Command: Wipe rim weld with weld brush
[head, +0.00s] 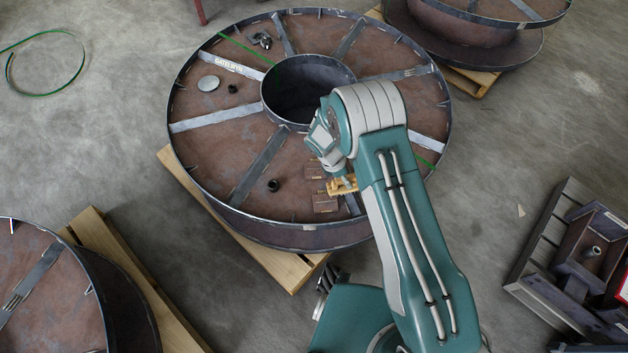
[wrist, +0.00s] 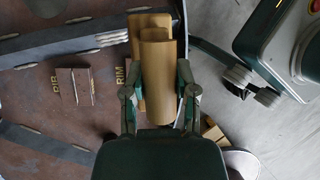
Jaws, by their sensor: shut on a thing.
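The large steel reel (head: 240,190) lies flat, with a raised rim, a hub and radial bars. My gripper (wrist: 158,88) is shut on the weld brush (wrist: 158,75), a tan, wooden-looking block. The brush also shows as a yellow piece in the head view (head: 342,185), over the reel's near right part. In the wrist view it covers part of the surface beside a yellow "RIM" label (wrist: 120,75). A small brown plate with weld lines (wrist: 75,86) sits beside a "RIB" label (wrist: 55,84). I cannot tell whether the brush touches the reel.
A grey disc (head: 208,83), a dark ring (head: 273,185) and a small metal part (head: 262,40) lie on the reel. It rests on a wooden pallet (head: 285,268). Other reels stand lower left (head: 125,300) and upper right (head: 515,50). Steel fixtures (head: 575,255) stand at right.

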